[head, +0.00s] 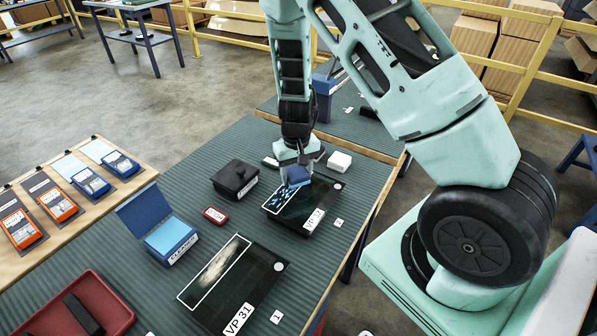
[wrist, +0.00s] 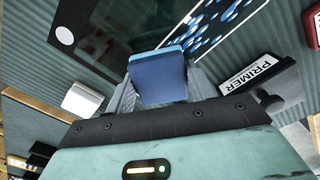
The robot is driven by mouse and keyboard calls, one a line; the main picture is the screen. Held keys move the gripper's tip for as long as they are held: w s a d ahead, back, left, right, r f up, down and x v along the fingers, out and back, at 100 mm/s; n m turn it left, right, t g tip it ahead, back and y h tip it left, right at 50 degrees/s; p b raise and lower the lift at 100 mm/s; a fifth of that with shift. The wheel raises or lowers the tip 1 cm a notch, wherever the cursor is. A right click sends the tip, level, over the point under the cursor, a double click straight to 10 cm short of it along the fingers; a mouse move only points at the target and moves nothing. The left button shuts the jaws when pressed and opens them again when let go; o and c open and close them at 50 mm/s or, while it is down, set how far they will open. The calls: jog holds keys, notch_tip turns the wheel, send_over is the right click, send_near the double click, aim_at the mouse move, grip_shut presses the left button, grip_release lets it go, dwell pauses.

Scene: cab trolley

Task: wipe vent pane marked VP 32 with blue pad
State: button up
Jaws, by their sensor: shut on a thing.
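My gripper (head: 298,160) is shut on the blue pad (head: 298,176), which also shows between the fingers in the wrist view (wrist: 158,78). They are over the far part of the dark vent pane marked VP 32 (head: 318,202). Whether the pad touches the pane, I cannot tell. Blue spots (head: 287,193) lie inside the pane's white outline; they also show in the wrist view (wrist: 205,38), just beyond the pad. The pad and gripper hide part of the outlined area. A second pane, marked VP 31 (head: 262,287), lies nearer with a pale smear in its outline.
An open blue box (head: 178,240) stands left of the panes. A black lidded box (head: 235,177), labelled PRIMER in the wrist view (wrist: 262,88), stands left of VP 32. A red item (head: 215,214) and a white block (head: 340,161) are nearby. The red tray (head: 105,300) is front left.

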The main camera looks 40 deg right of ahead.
aim_at(297, 172)
jog(key=shift+r+p, duration=2.75)
jog(key=shift+r, duration=1.25)
jog(key=shift+d+f, duration=0.1)
jog(key=shift+d, duration=0.05)
